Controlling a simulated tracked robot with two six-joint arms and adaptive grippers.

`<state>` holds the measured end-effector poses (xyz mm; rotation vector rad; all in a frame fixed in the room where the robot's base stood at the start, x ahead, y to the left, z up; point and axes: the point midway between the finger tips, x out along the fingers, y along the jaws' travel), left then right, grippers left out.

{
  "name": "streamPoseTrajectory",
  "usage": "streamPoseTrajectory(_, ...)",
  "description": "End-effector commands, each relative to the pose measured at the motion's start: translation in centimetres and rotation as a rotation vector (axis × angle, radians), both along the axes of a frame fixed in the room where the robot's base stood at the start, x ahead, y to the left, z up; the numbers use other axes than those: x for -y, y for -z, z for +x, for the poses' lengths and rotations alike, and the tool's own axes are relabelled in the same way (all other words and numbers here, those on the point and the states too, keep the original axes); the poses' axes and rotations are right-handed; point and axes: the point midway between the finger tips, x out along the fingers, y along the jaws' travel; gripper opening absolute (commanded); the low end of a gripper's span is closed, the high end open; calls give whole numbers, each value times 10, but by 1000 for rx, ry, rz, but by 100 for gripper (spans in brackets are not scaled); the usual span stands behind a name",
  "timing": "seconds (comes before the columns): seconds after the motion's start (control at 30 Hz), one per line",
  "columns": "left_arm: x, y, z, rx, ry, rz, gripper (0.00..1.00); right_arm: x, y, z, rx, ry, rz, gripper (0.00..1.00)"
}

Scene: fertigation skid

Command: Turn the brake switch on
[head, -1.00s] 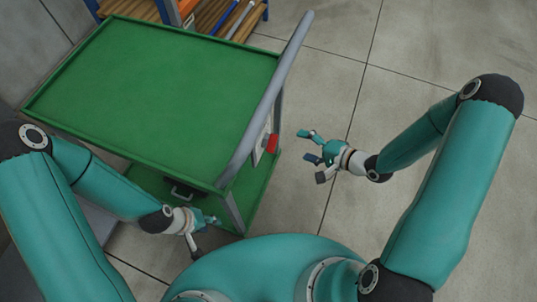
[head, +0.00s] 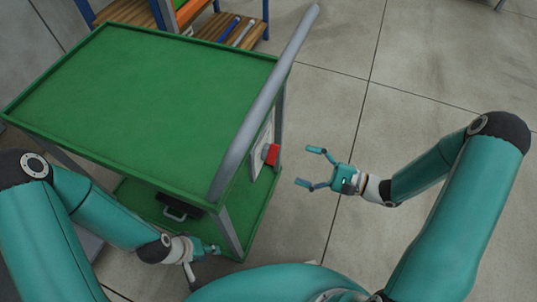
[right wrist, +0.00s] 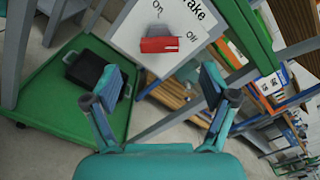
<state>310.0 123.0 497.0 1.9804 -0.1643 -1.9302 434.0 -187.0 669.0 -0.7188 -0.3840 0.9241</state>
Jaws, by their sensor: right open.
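The brake switch (head: 271,155) is a red lever on a white plate (head: 261,145) at the handle end of the green cart. In the right wrist view the red lever (right wrist: 159,45) lies near the word Off, with On at its upper left; the plate (right wrist: 185,15) reads "ake". My right gripper (head: 308,167) is open and empty, to the right of the switch and apart from it. In the right wrist view its fingers (right wrist: 160,82) are spread below the switch. My left gripper (head: 205,260) is low by the cart's near corner; its jaws are too small to judge.
The green cart (head: 140,82) has a grey push bar (head: 265,100) rising close above the switch. A black case (head: 180,207) sits on its lower shelf. A wooden rack (head: 235,30) stands behind. The floor (head: 330,90) right of the cart is clear.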

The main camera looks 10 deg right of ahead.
Motion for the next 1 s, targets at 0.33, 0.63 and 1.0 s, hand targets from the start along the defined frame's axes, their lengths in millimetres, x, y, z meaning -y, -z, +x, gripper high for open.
streamPoseTrajectory(0.33, 0, 2, 0, 0, 0, 0, 40, -60, 1, 38, 0, -5, -2, 84)
streamPoseTrajectory(0.63, 0, 2, 0, 0, 0, 0, 40, -79, 1, 53, -2, 0, -2, 84)
streamPoseTrajectory(1.0, 0, 2, 0, 0, 0, 0, 40, -79, 1, 53, -1, 0, -3, 68)
